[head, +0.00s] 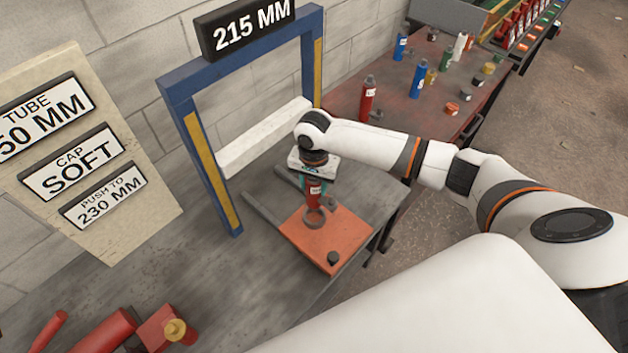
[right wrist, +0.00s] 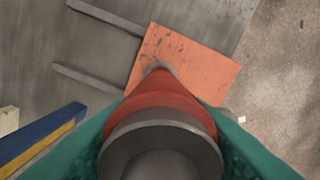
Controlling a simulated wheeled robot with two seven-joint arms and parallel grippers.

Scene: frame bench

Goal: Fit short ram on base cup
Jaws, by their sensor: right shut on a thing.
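My right gripper (head: 314,181) is shut on a red ram (head: 313,196) with a small white label, held roughly upright. In the right wrist view the teal fingers flank the ram's red body (right wrist: 160,100) and its grey collar. Just below the ram, in the head view, a grey ring-like base cup (head: 314,217) sits on the orange plate (head: 338,237). In the right wrist view the ram hides most of the cup; only a grey edge shows beyond its tip. I cannot tell whether ram and cup touch. My left gripper is out of view.
A blue frame (head: 205,155) with a "215 MM" sign and white crossbar stands beside the plate. A dark knob (head: 333,258) is at the plate's near corner. The red side table (head: 400,105) holds several coloured cylinders. Red parts (head: 105,330) lie at the bench's near left.

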